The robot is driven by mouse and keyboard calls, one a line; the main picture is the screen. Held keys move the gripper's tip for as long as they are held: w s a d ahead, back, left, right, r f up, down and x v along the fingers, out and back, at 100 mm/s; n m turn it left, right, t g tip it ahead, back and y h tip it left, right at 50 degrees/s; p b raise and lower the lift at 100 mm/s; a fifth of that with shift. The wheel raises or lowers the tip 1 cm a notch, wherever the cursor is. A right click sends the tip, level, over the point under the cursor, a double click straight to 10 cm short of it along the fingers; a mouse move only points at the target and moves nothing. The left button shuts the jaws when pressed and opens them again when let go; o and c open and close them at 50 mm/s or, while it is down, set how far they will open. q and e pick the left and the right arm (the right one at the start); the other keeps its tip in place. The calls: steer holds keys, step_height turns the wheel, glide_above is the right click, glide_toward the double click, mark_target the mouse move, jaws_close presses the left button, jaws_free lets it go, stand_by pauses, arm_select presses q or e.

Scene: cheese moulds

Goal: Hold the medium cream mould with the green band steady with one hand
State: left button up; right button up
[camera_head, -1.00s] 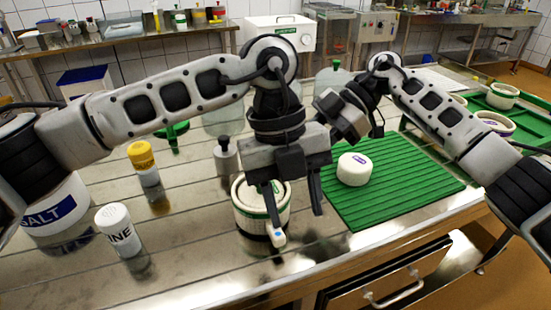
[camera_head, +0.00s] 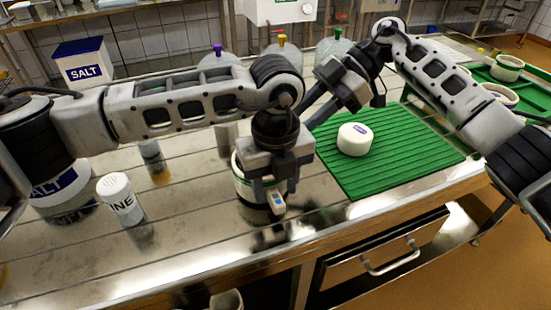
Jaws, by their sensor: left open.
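The cream mould with the green band (camera_head: 242,190) stands on the metal table in front of me, partly hidden by my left gripper. My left gripper (camera_head: 270,195) points down at the mould, with its open fingers low at its upper part. Whether they touch it I cannot tell. A small white piece with a blue mark (camera_head: 277,202) shows at the mould's front right. My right gripper (camera_head: 338,84) is farther back, above the far left edge of the green mat, partly hidden behind my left arm. Its fingers do not show clearly.
A white shaker (camera_head: 119,200) and a large salt tub (camera_head: 60,195) stand at left. Several bottles stand behind my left arm. The table's front edge is close to the mould.

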mark_target(275, 197)
arm_select(q)
steer(key=shift+f, duration=1.95)
